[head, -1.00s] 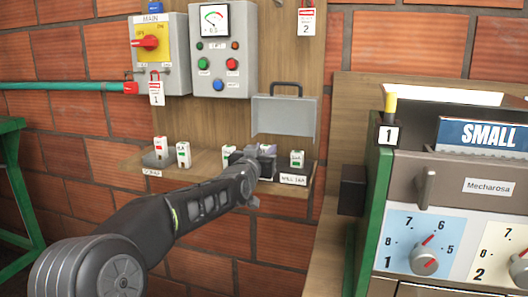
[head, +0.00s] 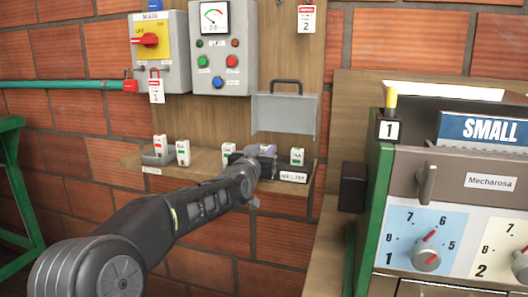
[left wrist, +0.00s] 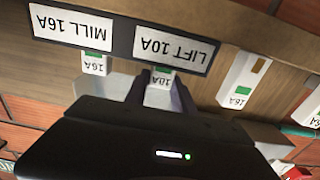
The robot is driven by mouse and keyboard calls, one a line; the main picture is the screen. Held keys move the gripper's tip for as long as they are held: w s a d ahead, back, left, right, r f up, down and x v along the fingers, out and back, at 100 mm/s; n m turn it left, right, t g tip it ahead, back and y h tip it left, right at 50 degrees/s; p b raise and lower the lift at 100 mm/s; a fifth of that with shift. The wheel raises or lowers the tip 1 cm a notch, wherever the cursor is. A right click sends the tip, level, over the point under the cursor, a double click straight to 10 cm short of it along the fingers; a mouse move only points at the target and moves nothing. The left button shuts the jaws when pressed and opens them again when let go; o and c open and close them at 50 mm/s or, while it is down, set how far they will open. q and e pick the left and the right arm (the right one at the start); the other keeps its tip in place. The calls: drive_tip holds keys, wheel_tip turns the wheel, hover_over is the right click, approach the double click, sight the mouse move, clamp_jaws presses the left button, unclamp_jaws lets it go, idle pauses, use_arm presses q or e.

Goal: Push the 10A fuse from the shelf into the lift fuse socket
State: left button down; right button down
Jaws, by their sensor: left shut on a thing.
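The white 10A fuse (left wrist: 160,92), with a green mark, sits between the dark fingers of my left gripper (left wrist: 158,98), just beside the LIFT 10A label (left wrist: 173,48). My left gripper is shut on it. In the head view my left gripper (head: 262,152) is at the right part of the wooden shelf (head: 207,160), below the grey cover (head: 284,114), and hides the fuse and the lift socket. I cannot tell how deep the fuse sits in the socket. My right gripper is not in view.
A 16A fuse (head: 297,157) stands right of my gripper, by the MILL 16A label (left wrist: 70,27). More fuses stand to the left: one green-marked (head: 228,152), another (head: 183,152), and a red-marked one (head: 160,145). The green-sided machine (head: 450,185) stands at right.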

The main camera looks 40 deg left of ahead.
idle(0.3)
use_arm(q)
drive_tip(key=c, duration=1)
unclamp_jaws()
drive_tip(key=shift+o, duration=0.2)
drive_tip(key=v, duration=0.7)
drive_tip(key=shift+s+d, duration=0.15)
drive_tip(key=shift+s, duration=0.25)
